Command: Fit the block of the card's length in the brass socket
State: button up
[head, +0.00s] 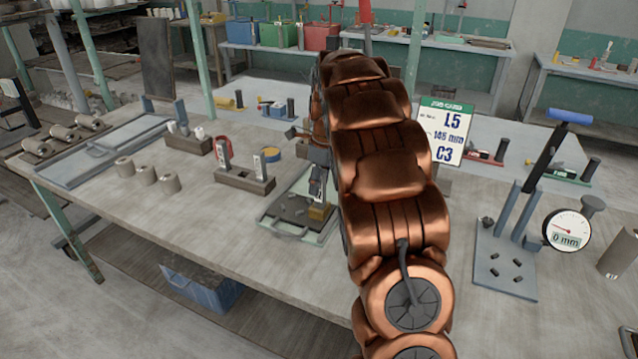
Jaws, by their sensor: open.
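The card (447,133) stands upright behind the bench and reads L5, 145 mm and C3. A wooden rack (240,181) left of centre holds upright grey blocks, a left one (223,157) and a right one (258,168), with white labels too small to read. A small brass-coloured piece (321,212) sits on a shallow tray (274,232); it may be the socket, but its opening is not visible. My gripper (318,188) is open, pointing down just above this piece. My copper arm hides part of the gripper and the tray's right side.
A gauge dial (567,230) reading 0 mm stands by a blue-grey fixture (507,262) on the right. The bench's front left (190,215) is clear.

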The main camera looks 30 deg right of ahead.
jog(key=r, duration=0.3)
jog(key=r+b, duration=0.1)
jog(key=r, duration=0.3)
jog(key=s+r, duration=0.1)
jog(key=r, duration=0.3)
jog(key=shift+s+d+r+b, duration=0.1)
jog(key=shift+d+r+b, duration=0.1)
jog(key=shift+d+b, duration=0.2)
jog(key=s+a+f+n+g, duration=0.1)
jog(key=s+a+f+n, duration=0.2)
jog(key=s+a+n, duration=1.2)
jog(key=s+a+f+n, duration=0.3)
jog(key=s+n, duration=0.2)
jog(key=s, duration=0.2)
jog(key=s+a+f+n+g, duration=0.1)
jog(key=s+a+f+n, duration=0.2)
jog(key=s+n, duration=0.2)
jog(key=s+a+f+n+g, duration=0.1)
jog(key=s+a+f+n, duration=0.2)
jog(key=s, duration=0.7)
jog(key=shift+a+f+n+h, duration=0.4)
jog(key=shift+f+n, duration=0.2)
jog(key=shift+n, duration=0.3)
jog(key=shift+r, duration=0.1)
